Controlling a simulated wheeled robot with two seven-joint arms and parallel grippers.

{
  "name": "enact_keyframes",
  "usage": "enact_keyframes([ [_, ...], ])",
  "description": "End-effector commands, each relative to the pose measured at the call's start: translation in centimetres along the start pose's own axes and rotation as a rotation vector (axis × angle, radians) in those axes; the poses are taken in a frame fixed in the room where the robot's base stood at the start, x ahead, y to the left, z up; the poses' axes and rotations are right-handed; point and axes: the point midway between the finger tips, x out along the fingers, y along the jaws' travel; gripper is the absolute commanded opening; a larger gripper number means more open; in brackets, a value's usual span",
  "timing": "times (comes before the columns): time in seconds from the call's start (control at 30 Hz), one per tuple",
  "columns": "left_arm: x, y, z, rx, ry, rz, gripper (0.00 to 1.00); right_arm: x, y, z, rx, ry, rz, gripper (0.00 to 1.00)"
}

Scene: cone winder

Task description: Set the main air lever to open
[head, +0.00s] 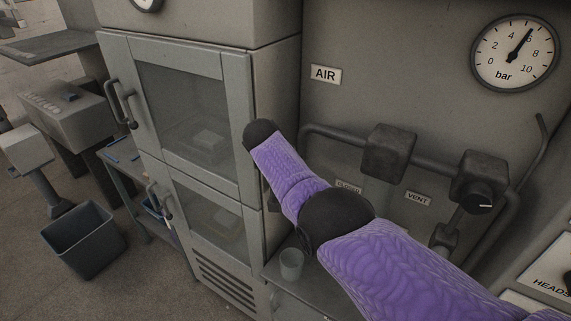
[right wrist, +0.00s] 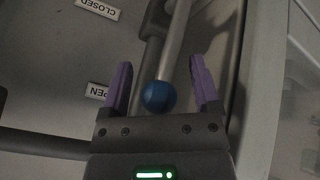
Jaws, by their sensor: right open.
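The lever shows in the right wrist view as a grey rod (right wrist: 177,40) ending in a blue ball knob (right wrist: 158,96). My right gripper (right wrist: 161,62) is open, with purple fingers on either side of the knob and visible gaps to both. An upside-down CLOSED label (right wrist: 98,8) and a partly covered OPEN label (right wrist: 97,91) are left of the rod. I cannot tell the lever's setting. My left gripper is not in view.
A glass-door cabinet (head: 190,110) stands left of my arm. A cup (head: 291,264) sits on a ledge below.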

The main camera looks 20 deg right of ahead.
Motion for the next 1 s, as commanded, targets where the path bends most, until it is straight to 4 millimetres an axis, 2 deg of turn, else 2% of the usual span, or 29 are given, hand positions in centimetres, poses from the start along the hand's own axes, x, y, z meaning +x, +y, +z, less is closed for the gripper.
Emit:
enact_keyframes([
  [0.03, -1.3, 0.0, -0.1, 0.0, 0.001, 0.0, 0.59, -1.1, 0.1, -0.3, 0.0, 0.002, -0.002, 0.79],
  [0.13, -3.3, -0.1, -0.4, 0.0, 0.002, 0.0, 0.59, -3.1, 0.2, -0.4, 0.0, 0.002, -0.003, 0.79],
  [0.4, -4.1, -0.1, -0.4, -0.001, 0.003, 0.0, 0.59, -7.9, 0.0, -0.1, 0.001, 0.003, -0.003, 0.79],
  [0.5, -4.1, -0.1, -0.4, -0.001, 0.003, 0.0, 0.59, -9.1, -0.1, 0.0, -0.001, 0.001, -0.003, 0.79],
  [0.93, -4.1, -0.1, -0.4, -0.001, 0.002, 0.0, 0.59, -9.5, 0.0, 0.0, -0.001, 0.0, -0.001, 0.79],
  [1.0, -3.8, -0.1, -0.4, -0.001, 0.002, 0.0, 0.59, -8.8, -0.2, 0.4, -0.009, -0.004, -0.003, 0.79],
])
